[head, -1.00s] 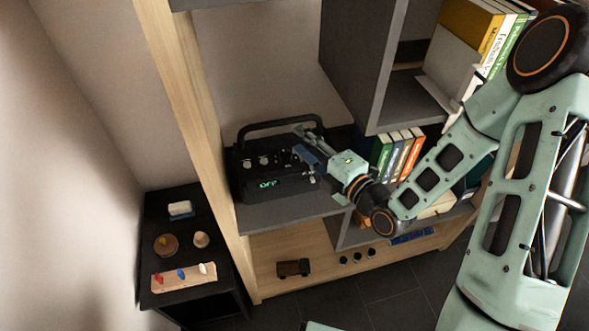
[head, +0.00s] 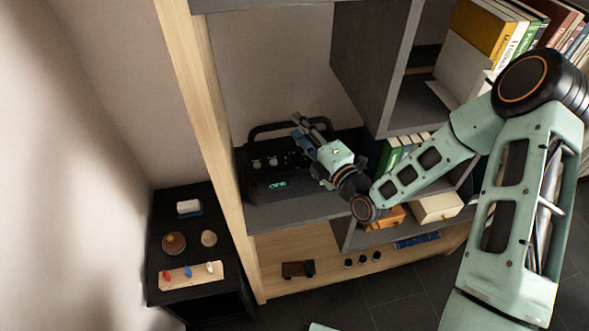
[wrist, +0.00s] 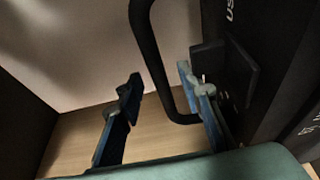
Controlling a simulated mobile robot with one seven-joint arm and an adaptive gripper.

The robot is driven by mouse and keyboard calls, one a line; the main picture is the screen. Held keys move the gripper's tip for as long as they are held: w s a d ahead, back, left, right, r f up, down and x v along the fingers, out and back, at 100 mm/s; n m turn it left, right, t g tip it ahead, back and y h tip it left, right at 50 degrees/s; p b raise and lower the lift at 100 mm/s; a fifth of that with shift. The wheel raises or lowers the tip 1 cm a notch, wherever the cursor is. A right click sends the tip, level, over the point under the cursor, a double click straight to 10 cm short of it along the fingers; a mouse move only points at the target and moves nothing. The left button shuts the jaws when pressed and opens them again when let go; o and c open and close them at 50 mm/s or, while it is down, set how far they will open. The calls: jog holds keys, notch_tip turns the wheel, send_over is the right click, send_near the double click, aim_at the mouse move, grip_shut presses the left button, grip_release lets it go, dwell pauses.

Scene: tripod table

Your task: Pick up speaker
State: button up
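The speaker is a black box (head: 268,183) with knobs, a lit green display and a carrying handle (head: 272,127), standing upright on a grey shelf. My gripper (head: 302,122) is at the right end of the handle, over the speaker's right side, which it partly hides. In the wrist view, the blue fingers of my gripper (wrist: 160,78) are spread apart. The black handle (wrist: 150,45) curves down through the space between them, and the speaker's dark body (wrist: 262,60) is at the right. I cannot tell whether either finger touches the handle.
A wooden side post (head: 205,120) and a grey divider (head: 372,75) bound the shelf bay. Books (head: 400,148) stand right of it. A black side table (head: 200,233) with small items is at the left. A toy truck (head: 298,269) sits on the lower shelf.

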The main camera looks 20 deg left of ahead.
jog(key=shift+x, duration=1.3)
grip_shut()
jog(key=shift+w+r, duration=0.15)
jog(key=shift+r, duration=0.1)
